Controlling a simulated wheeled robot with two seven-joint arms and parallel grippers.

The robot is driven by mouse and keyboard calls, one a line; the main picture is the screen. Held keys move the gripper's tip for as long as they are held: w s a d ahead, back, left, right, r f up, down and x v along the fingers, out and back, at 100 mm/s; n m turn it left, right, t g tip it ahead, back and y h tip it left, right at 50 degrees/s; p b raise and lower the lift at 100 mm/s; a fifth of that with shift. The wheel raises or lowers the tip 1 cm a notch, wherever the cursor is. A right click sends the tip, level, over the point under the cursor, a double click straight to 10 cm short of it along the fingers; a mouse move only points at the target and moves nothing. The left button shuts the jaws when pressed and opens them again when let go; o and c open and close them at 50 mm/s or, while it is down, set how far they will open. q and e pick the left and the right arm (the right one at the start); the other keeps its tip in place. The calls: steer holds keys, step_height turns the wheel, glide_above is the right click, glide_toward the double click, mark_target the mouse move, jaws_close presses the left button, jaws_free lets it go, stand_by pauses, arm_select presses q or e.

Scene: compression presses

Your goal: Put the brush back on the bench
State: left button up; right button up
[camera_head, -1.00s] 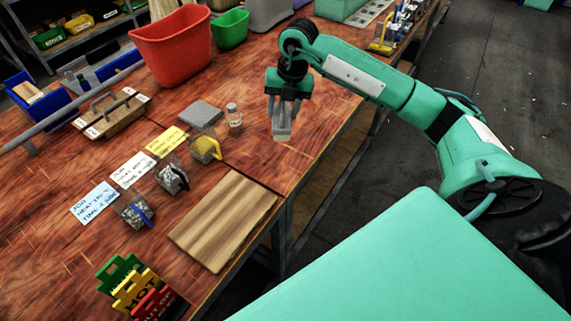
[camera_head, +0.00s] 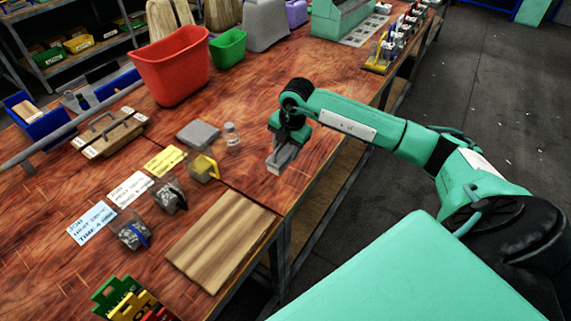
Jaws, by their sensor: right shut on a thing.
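My right gripper (camera_head: 281,157) is over the right part of the wooden-topped bench (camera_head: 255,178), near its front edge. It is shut on the brush, which is hard to make out from the gripper's grey fingers at this size. The gripper is low, and I cannot tell whether the brush touches the bench top. My left gripper is not in view.
A clear bottle (camera_head: 232,136) and a grey slab (camera_head: 198,133) stand left of the gripper. A wooden board (camera_head: 222,240) lies in front. Bench around the gripper is free.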

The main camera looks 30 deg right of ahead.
step_height(320, 180, down, 8)
steer(key=shift+r+p, duration=0.25)
steer(key=shift+p, duration=0.4)
steer(key=shift+f, duration=0.3)
steer(key=o, duration=1)
steer(key=shift+f, duration=0.1)
steer(key=shift+c, duration=0.2)
